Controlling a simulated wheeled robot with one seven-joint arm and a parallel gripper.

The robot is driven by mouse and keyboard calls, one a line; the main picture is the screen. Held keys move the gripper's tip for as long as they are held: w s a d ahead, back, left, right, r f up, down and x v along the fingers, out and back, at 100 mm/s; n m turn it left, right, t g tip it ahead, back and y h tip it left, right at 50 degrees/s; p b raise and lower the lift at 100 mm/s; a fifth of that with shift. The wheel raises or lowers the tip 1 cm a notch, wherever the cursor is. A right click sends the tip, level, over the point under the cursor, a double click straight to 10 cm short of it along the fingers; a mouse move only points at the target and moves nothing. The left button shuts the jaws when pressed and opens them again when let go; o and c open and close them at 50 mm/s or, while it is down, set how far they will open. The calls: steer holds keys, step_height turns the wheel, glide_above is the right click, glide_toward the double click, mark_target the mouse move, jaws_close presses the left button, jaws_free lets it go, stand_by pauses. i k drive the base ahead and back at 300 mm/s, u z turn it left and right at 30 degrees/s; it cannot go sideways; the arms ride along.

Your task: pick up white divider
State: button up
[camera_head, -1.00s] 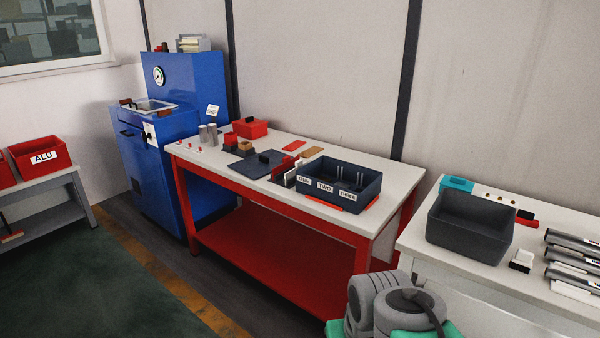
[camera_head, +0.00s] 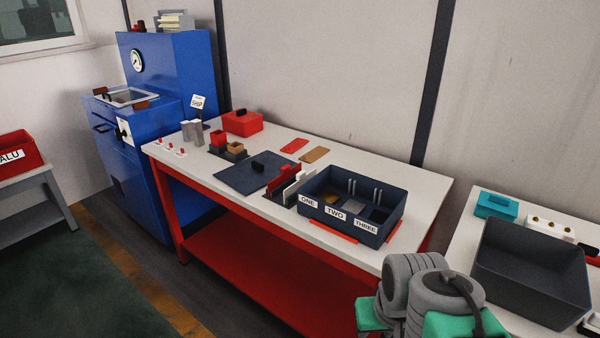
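The white divider (camera_head: 297,187) is a thin upright panel on the red-framed table. It stands in a dark holder just left of the dark blue bin (camera_head: 383,228). A red divider (camera_head: 281,183) stands close beside it on the left. The white divider's lower part is partly hidden. The bin has compartments labelled ONE, TWO and THREE. Grey and green links of my arm show at the bottom right, well in front of the table; my gripper's fingers cannot be seen.
A dark grey bin (camera_head: 530,275) is on the right table. A blue machine (camera_head: 175,80) stands left. Floor in front is clear.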

mark_target(301, 178)
steer(key=u, duration=0.4)
steer(key=i, duration=0.8)
steer(key=u, duration=1.15)
steer(key=i, duration=0.5)
steer(key=u, duration=0.5)
